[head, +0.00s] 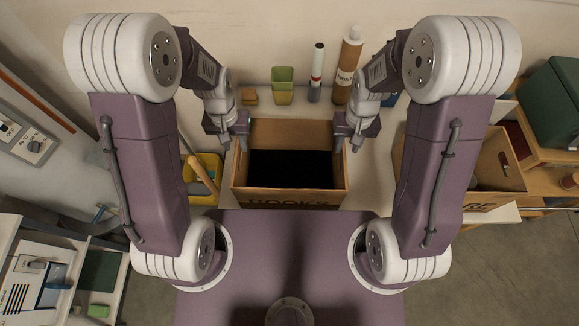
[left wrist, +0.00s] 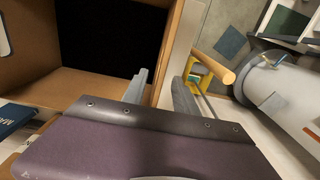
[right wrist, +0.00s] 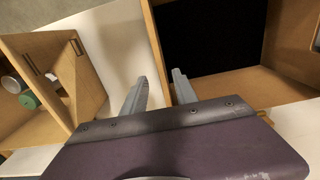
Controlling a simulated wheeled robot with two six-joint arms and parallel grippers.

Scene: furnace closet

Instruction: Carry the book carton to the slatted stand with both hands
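The book carton (head: 300,201), an open-topped brown box with dark lettering on its front and a black interior, stands upright on a pale surface in the middle of the head view. My left gripper (head: 236,143) is at its left wall and my right gripper (head: 348,145) at its right wall. In the left wrist view the open fingers (left wrist: 158,90) lie either side of the carton wall (left wrist: 172,50). The right wrist view shows open fingers (right wrist: 158,88) likewise at the opposite wall (right wrist: 155,45). Contact is unclear. I cannot clearly identify the slatted stand.
A second carton (head: 480,198) stands close on the right, beside wooden shelving with a green box (head: 552,100). A yellow bucket (head: 205,170) with a wooden handle is left of the carton. A green cup (head: 283,88), a tube (head: 317,72) and a brown bottle (head: 348,68) stand behind it.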

